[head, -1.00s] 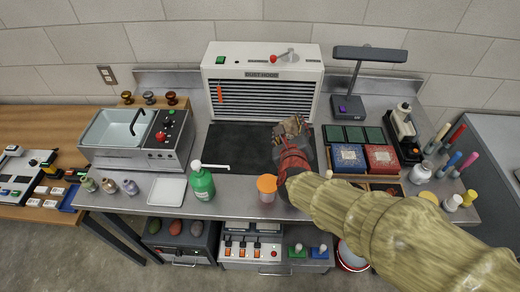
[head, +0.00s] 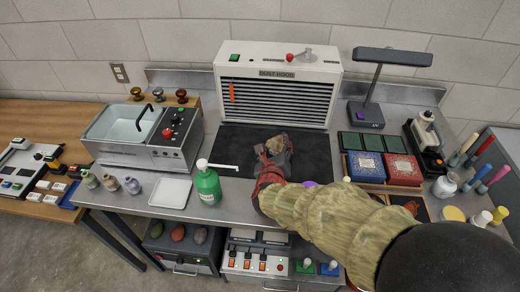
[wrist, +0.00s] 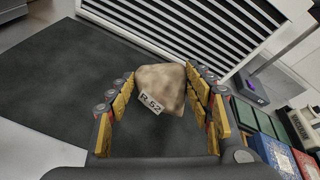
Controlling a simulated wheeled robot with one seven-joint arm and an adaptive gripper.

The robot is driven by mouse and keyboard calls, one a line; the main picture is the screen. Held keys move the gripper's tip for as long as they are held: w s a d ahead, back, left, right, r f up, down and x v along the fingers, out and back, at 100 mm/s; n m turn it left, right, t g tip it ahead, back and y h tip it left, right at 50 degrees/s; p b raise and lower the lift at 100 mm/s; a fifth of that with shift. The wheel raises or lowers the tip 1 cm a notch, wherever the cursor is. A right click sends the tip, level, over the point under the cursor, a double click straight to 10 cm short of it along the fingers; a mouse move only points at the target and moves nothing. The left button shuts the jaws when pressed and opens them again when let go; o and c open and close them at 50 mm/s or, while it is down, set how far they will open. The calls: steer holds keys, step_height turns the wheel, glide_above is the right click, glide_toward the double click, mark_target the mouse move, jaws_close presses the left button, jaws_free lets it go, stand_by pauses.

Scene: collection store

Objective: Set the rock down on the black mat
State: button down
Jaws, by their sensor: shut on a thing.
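The rock (wrist: 160,88) is tan-brown and angular, with a white label reading "R 52". My gripper (wrist: 162,100) is shut on it, with a yellow-padded finger on each side in the wrist view. In the head view the rock (head: 277,144) shows at the tip of my gripper (head: 272,152), over the black mat (head: 235,137). The mat (wrist: 50,95) lies flat in front of the dust hood. I cannot tell whether the rock touches the mat.
The dust hood (head: 276,85) stands behind the mat. A green pump bottle (head: 208,185) and a white tray (head: 170,192) are at the front left. Blue and red boxes (head: 403,170) and a lamp (head: 366,112) are to the right. The mat's left part is clear.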

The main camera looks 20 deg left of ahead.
steer(key=shift+w+a+f, duration=0.15)
steer(key=shift+a+f, duration=0.1)
steer(key=shift+a, duration=0.45)
steer(key=shift+w+a+f, duration=0.1)
steer(key=shift+a+f, duration=0.15)
steer(key=shift+a, duration=0.4)
steer(key=shift+w+a+f+b, duration=0.15)
steer(key=shift+a+f+b, duration=0.15)
steer(key=shift+a+f, duration=0.4)
steer(key=shift+w+a+f+b, duration=0.1)
steer(key=shift+a+f+b, duration=0.2)
steer(key=shift+a+f, duration=0.35)
steer(key=shift+a+r, duration=0.1)
steer(key=shift+r, duration=0.15)
steer(key=shift+f, duration=0.15)
steer(key=c, duration=0.9)
jaws_free()
steer(key=shift+s+f, duration=0.1)
steer(key=shift+f, duration=0.05)
steer(key=shift+o, duration=0.5)
